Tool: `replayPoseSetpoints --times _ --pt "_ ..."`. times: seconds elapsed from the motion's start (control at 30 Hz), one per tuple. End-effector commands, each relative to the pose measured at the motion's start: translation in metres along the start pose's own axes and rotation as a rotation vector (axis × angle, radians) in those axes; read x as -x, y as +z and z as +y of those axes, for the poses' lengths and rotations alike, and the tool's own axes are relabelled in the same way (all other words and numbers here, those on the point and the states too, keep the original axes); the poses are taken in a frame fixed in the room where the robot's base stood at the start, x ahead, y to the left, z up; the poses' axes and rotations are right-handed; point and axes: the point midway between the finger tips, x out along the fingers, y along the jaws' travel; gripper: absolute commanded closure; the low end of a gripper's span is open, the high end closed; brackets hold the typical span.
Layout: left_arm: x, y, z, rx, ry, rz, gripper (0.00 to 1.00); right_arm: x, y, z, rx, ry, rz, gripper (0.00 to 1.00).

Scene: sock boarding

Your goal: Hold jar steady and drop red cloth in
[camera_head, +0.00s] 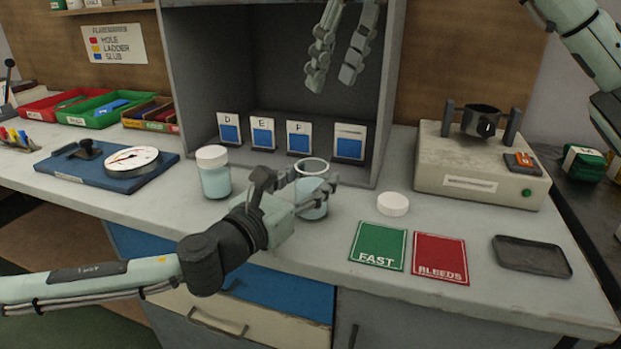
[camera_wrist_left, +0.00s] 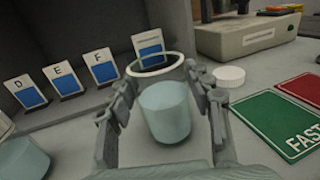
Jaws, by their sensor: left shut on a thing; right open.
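An open glass jar (camera_head: 314,196) with pale blue-green liquid stands upright on the bench. My left gripper (camera_head: 303,184) is shut around its sides; in the left wrist view the jar (camera_wrist_left: 166,110) sits between the two fingers. Its white lid (camera_head: 392,204) lies on the bench to its right. My right gripper (camera_head: 332,82) is open and empty, pointing down high in front of the grey booth, above the jar. I cannot make out a red cloth in either view, nor in the jar. A red card marked BLEEDS (camera_head: 440,258) lies at the right.
A second, lidded jar (camera_head: 213,172) stands left of the held one. Blue sample cards (camera_head: 263,133) stand in the booth behind. A green FAST card (camera_head: 378,246) and an empty dark tray (camera_head: 531,256) lie right. A beige machine (camera_head: 480,165) stands at back right.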

Motion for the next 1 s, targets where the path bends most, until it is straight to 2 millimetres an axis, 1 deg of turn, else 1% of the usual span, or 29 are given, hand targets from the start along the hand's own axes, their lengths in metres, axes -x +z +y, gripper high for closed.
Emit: replayPoseSetpoints --times 0.13,0.43,0.47,0.63,0.9,1.0 --pt "0.0001 -0.0004 0.0001 0.000 0.000 0.001 0.84 0.0045 -0.0002 -0.0003 -0.001 0.000 0.001 0.56" --pt "0.0001 -0.0003 0.0000 0.000 0.000 0.001 0.84 0.0041 -0.0002 -0.0003 -0.001 0.000 0.001 0.56" --pt "0.0001 -0.0003 0.0000 0.000 0.000 0.001 0.47 0.0041 -0.0002 -0.0003 -0.001 0.000 0.001 0.56" --pt "0.0001 -0.0002 0.0000 0.000 0.000 0.000 0.26 0.0039 -0.0002 -0.0003 -0.001 0.000 0.001 0.56" --pt "0.0002 -0.0001 -0.0001 0.000 0.000 0.000 0.25 0.0039 -0.0002 -0.0003 0.000 -0.001 0.001 0.56" --pt "0.0037 -0.0004 0.0002 0.000 0.000 0.001 0.25 0.0039 -0.0002 -0.0002 0.000 -0.001 0.001 0.56"
